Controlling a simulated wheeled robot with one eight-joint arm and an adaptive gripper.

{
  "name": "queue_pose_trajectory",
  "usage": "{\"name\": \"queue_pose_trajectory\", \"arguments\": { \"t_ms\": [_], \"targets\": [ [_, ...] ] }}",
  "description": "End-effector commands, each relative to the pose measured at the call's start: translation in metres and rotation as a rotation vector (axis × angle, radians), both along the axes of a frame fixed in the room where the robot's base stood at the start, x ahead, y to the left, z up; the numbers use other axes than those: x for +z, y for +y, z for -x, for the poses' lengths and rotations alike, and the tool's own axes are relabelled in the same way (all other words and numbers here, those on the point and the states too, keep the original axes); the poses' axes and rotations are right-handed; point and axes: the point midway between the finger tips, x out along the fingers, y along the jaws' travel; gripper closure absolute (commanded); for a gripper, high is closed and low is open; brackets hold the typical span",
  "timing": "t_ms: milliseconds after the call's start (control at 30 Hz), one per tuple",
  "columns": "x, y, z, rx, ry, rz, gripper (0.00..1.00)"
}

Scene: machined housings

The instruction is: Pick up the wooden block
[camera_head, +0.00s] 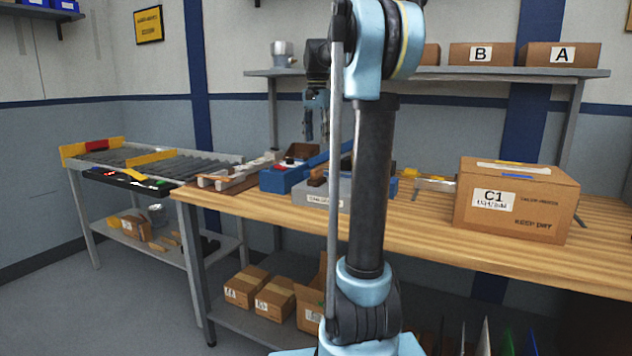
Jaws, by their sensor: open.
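My gripper (316,130) hangs pointing down above the workbench (430,222), left of my arm's dark upright link. Its two fingers are apart with nothing seen between them. A small brown piece (317,178) that looks like the wooden block shows at the top of a grey bin (312,192), below the gripper. It is too small to be sure what it is. My arm hides the right part of this bin and some of the bench behind it.
A blue bin (281,179) stands left of the grey bin. A large carton marked C1 (514,203) stands on the bench's right. A roller conveyor (165,163) is at the left. A wall shelf (430,73) holds cartons. The bench front between grey bin and carton looks clear.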

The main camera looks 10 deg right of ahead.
Motion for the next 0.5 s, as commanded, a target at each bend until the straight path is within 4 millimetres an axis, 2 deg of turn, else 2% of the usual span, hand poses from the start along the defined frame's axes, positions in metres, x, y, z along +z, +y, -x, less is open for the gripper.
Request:
{"name": "queue_pose_trajectory", "arguments": {
  "t_ms": [300, 500],
  "targets": [
    [-0.055, -0.002, 0.001, -0.002, 0.0, 0.0, 0.57],
    [-0.074, -0.002, 0.001, -0.002, 0.0, 0.0, 0.57]
  ]
}}
